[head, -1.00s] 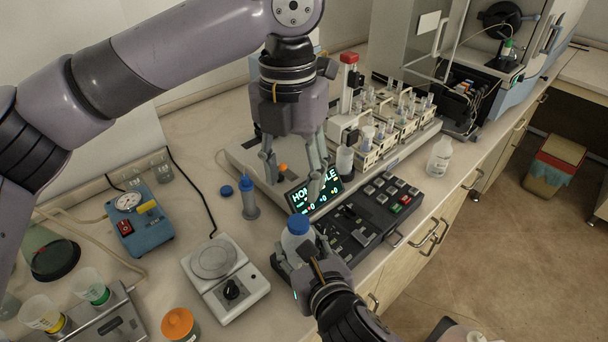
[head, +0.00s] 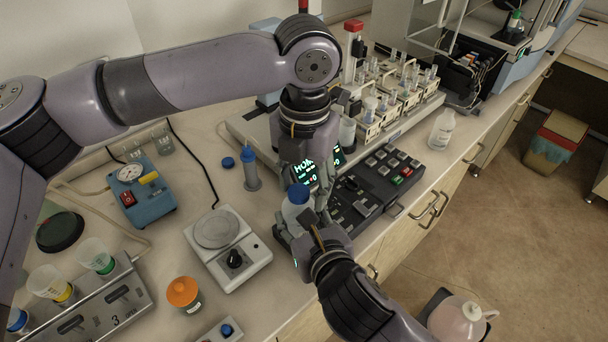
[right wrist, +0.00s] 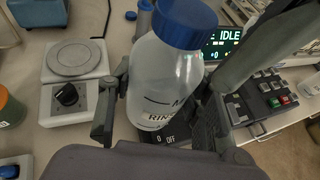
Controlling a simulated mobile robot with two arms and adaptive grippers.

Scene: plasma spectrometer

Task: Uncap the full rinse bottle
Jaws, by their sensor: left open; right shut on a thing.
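The rinse bottle (head: 296,212) is a translucent bottle with a blue cap (head: 298,193). It stands upright at the near side of the black keypad. In the right wrist view the bottle (right wrist: 165,85) shows a partly hidden label starting "RIN", and its blue cap (right wrist: 187,22) is on. My right gripper (right wrist: 165,125) is shut on the bottle's body, one finger on each side. My left gripper (head: 308,186) is open, pointing down just behind and above the cap. Its fingertips are partly hidden, and I cannot tell whether they touch the cap.
A lit display (head: 306,172) and black keypad (head: 375,190) lie close behind and right.

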